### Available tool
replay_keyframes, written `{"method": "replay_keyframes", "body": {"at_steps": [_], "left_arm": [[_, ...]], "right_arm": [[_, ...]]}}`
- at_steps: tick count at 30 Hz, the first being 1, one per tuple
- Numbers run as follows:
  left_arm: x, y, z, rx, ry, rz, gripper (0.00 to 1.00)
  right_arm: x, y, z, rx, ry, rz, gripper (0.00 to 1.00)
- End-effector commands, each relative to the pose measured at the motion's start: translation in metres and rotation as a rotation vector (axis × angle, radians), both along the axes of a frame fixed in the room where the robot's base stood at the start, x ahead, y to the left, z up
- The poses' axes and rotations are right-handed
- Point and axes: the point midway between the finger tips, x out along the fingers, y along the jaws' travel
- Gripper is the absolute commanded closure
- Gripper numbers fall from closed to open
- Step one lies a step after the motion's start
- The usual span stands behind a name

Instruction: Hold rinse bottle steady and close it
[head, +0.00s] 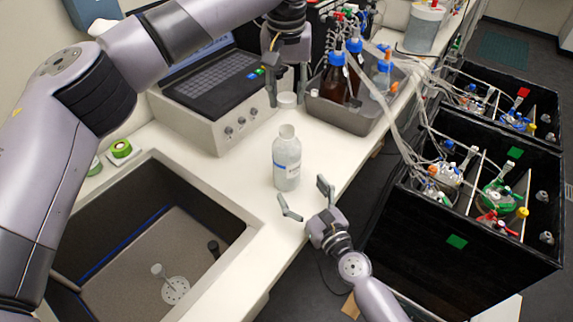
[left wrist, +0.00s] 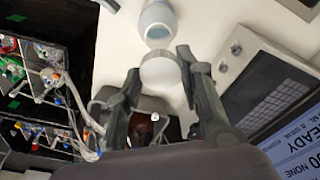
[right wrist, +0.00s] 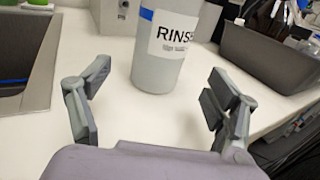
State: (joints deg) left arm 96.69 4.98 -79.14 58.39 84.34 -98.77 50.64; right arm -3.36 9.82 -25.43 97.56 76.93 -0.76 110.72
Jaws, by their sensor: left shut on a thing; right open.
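The rinse bottle (head: 287,163) stands upright on the white counter, its mouth open. Its label partly reads "RINSE" in the right wrist view (right wrist: 172,60). My left gripper (head: 286,96) is shut on a white cap (left wrist: 161,71), holding it behind and above the bottle; the bottle's open mouth shows just past the cap in the left wrist view (left wrist: 158,30). My right gripper (head: 304,196) is open and empty in front of the bottle. In the right wrist view the bottle stands beyond and between the spread fingers, apart from both.
A sink (head: 235,228) lies left of the bottle. A laptop (head: 213,78) on a grey-white box stands behind. A grey tray (head: 335,117) with bottles and tubing stands to the back right. Black bioreactor boxes (head: 455,240) stand right of the counter edge.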

Motion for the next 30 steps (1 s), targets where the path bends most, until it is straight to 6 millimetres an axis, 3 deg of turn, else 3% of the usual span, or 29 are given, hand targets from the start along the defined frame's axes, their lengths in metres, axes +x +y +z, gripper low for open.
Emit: {"method": "replay_keyframes", "body": {"at_steps": [6, 13, 27, 30], "left_arm": [[0.0, 0.0, 0.0, 0.0, 0.0, 0.0, 0.77], [0.0, 0.0, 0.0, 0.0, 0.0, -0.001, 0.77], [0.0, 0.0, 0.0, 0.0, 0.0, 0.0, 0.77], [0.0, 0.0, 0.0, 0.0, 0.0, 0.0, 0.77]], "right_arm": [[0.04, 0.021, 0.001, -0.001, -0.003, 0.001, 0.18], [0.069, 0.035, 0.001, -0.001, -0.002, 0.002, 0.18], [0.078, 0.04, 0.0, 0.0, 0.0, 0.001, 0.18], [0.078, 0.04, 0.0, 0.0, 0.0, 0.0, 0.23]]}}
